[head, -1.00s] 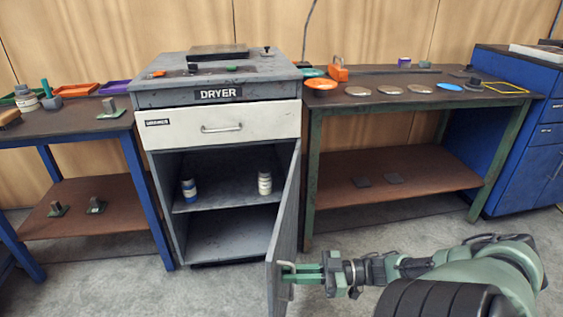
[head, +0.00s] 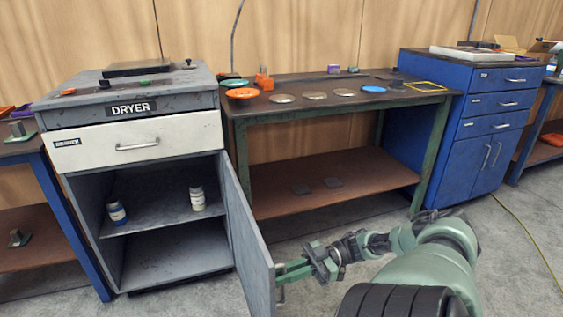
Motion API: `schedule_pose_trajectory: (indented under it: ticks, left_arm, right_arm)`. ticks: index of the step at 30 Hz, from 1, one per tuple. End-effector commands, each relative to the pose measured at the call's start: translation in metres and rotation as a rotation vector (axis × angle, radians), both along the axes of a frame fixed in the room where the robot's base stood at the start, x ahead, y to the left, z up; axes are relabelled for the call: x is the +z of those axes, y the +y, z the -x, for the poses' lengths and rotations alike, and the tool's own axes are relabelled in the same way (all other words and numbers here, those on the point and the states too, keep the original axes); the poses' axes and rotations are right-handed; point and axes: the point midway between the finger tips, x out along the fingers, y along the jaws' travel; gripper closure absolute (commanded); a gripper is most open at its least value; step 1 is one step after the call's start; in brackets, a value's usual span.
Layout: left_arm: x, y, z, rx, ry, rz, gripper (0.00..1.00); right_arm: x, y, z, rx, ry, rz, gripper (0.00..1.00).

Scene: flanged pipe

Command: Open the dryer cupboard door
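The grey dryer cupboard (head: 75,224) stands at the left, with a DRYER label and a white drawer (head: 95,146) above its opening. Its door (head: 243,232), hinged on the right side, stands wide open, swung out toward me. The inside and its shelf show clearly. My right gripper (head: 284,272) is at the outer face of the door near its free edge, beside the door handle (head: 281,293). The fingertips are partly hidden around the door edge, so their grip on the handle is unclear. My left gripper is not in view.
A green-framed bench (head: 330,190) stands right of the door, then a blue drawer cabinet (head: 440,140).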

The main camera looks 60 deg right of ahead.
Motion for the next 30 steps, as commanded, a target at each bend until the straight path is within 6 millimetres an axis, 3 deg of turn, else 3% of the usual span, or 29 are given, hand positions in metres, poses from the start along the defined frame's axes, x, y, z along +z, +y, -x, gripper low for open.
schedule_pose_trajectory:
  ticks: [5, 6, 8, 9, 20, 30]
  left_arm:
    - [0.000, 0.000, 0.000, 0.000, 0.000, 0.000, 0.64]
    - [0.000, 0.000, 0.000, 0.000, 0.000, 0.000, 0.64]
    - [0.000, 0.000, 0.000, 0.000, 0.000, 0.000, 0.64]
    - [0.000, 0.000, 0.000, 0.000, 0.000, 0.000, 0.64]
    - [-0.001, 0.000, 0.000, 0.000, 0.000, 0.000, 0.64]
    - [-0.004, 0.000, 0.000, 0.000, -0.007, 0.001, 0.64]
  right_arm:
    - [-0.002, 0.001, 0.001, 0.002, 0.004, 0.001, 1.00]
    - [-0.002, 0.001, 0.001, 0.002, 0.005, 0.002, 0.86]
    - [-0.002, 0.001, 0.001, 0.002, 0.005, 0.002, 0.70]
    - [-0.001, 0.001, 0.001, 0.001, 0.003, 0.001, 0.68]
    - [-0.001, -0.004, 0.002, -0.002, 0.002, 0.002, 0.68]
    - [-0.003, -0.049, 0.033, -0.003, 0.001, 0.004, 0.68]
